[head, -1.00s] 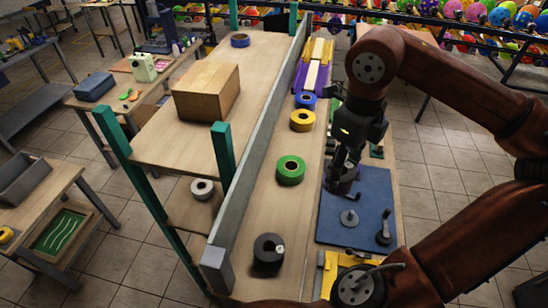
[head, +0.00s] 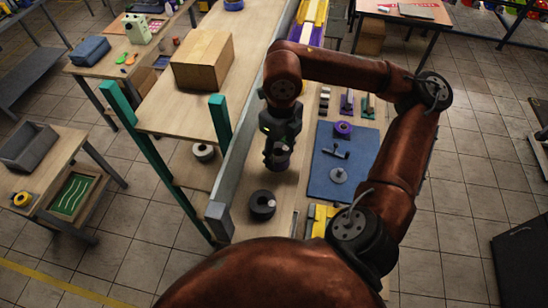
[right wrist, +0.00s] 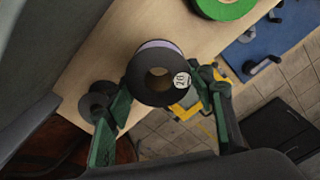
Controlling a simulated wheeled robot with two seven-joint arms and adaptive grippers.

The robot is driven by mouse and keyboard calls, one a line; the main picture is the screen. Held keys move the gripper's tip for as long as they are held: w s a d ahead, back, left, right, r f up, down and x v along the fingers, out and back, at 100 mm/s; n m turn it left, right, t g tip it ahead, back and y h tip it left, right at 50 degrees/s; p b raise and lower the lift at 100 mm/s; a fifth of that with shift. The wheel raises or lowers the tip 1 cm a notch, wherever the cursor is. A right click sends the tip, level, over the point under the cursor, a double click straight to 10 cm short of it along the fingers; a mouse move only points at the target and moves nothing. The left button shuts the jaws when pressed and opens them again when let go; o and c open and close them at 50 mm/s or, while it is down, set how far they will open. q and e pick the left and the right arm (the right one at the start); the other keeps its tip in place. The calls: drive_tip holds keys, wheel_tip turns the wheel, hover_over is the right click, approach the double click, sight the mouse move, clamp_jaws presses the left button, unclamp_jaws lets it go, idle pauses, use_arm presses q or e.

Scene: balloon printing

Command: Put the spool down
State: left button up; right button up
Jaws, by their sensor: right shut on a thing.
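My right gripper (head: 277,152) is shut on a dark spool (head: 277,163) and holds it over the long wooden table (head: 290,190). In the right wrist view the held spool (right wrist: 157,72) is black with a pale lavender rim and a white label. It sits between the green fingers of the gripper (right wrist: 165,105). A second black spool (head: 262,205) rests flat on the table, nearer me than the held one. It also shows in the right wrist view (right wrist: 98,100), small and below. I cannot tell how high the held spool is. My left gripper is not in view.
A grey wall (head: 240,150) runs along the table's left side. A blue mat (head: 325,180) with metal parts and a purple ring lies to the right. A yellow fixture (head: 320,220) stands at the near end. A green spool (right wrist: 222,5) shows in the right wrist view.

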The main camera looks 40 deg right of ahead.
drive_tip(key=shift+w+a+f, duration=0.25)
drive_tip(key=shift+w+f, duration=0.05)
drive_tip(key=shift+f, duration=0.15)
drive_tip(key=shift+a+f, duration=0.1)
drive_tip(key=shift+f, duration=0.05)
drive_tip(key=shift+a+f+p, duration=0.3)
drive_tip(key=shift+f+p, duration=0.05)
drive_tip(key=shift+f, duration=0.15)
drive_tip(key=shift+w+f, duration=0.2)
drive_tip(key=shift+f, duration=1.05)
drive_tip(key=shift+d+f, duration=0.1)
drive_tip(key=shift+f, duration=0.1)
drive_tip(key=shift+s, duration=0.1)
drive_tip(key=shift+f, duration=0.15)
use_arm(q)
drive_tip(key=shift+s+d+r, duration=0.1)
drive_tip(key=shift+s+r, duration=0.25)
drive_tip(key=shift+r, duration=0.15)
use_arm(e)
drive_tip(key=o, duration=1.1)
